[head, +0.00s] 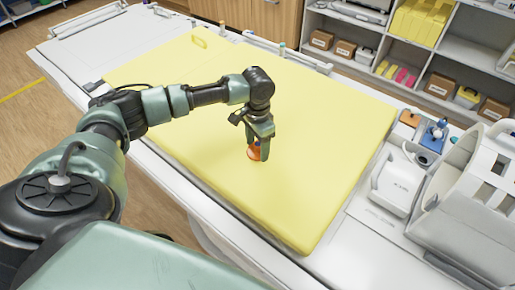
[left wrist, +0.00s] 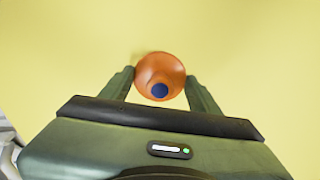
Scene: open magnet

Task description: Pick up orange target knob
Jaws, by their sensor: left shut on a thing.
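The orange target knob (head: 252,153) is at the tips of my left gripper (head: 262,150), over the yellow pad (head: 310,130). In the left wrist view the knob (left wrist: 172,68) is a round orange cup shape with a dark blue spot. The two green fingers of my left gripper (left wrist: 160,90) are on either side of it and shut on it. I cannot tell whether the knob touches the pad. My right gripper is not in view.
The yellow pad lies on a white table (head: 345,245) and is clear around the knob. A white coil-like device (head: 398,183) and a blue-and-white item (head: 434,136) stand at the right. Shelves (head: 465,50) with boxes stand behind.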

